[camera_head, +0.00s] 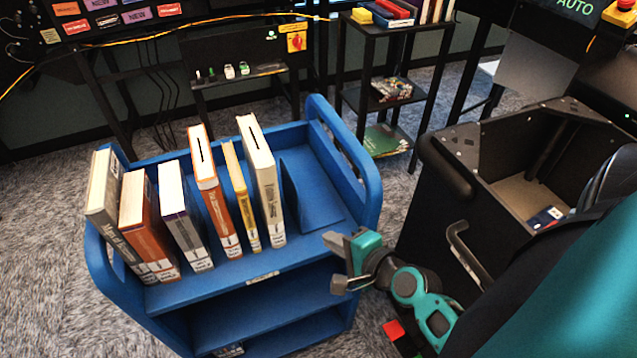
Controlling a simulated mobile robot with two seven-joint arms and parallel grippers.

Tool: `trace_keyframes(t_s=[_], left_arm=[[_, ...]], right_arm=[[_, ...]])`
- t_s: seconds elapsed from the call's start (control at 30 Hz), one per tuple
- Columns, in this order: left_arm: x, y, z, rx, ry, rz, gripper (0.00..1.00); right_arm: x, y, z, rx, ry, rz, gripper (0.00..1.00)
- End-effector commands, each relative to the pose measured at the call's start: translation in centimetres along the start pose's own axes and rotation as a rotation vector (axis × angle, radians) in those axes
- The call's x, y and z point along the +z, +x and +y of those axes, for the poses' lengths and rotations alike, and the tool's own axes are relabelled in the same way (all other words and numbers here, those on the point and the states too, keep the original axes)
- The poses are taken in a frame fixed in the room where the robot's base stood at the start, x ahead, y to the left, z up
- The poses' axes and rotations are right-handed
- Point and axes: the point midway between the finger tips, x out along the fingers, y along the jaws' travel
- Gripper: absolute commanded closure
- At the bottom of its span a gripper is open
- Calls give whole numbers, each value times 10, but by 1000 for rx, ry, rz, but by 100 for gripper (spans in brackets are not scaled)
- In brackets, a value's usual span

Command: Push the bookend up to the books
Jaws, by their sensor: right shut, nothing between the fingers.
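The bookend (309,194) is a blue L-shaped plate on the top shelf of the blue cart (372,195), at the right end of the row. Its upright plate stands close to the last book, a tall cream one (262,180); a narrow gap seems to show between them. The other books, among them an orange one (210,190) and a thin yellow one (241,195), stand to its left, some leaning, with gaps between. My right gripper (334,250) is shut and empty near the cart's front right corner, right of the bookend and apart from it. My left gripper is not in view.
A black bin (470,222) with a handle stands right of the cart, close to my right arm. A black shelf rack (385,106) and a control panel stand behind. The shelf right of the bookend is bare up to the cart's raised end wall.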

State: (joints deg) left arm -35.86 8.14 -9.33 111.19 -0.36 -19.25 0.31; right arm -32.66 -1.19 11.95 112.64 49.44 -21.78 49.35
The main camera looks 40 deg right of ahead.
Motion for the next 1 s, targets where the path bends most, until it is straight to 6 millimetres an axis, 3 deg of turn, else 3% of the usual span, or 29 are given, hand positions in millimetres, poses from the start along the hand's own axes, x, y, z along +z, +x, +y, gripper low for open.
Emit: trace_keyframes(t_s=[0.4,0.7,1.0], left_arm=[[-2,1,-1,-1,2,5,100],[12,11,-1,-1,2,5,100],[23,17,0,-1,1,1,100]], right_arm=[[-17,57,-26,-2,-4,1,100],[-29,98,-40,-1,-5,1,100],[-36,122,-51,0,-5,1,100]])
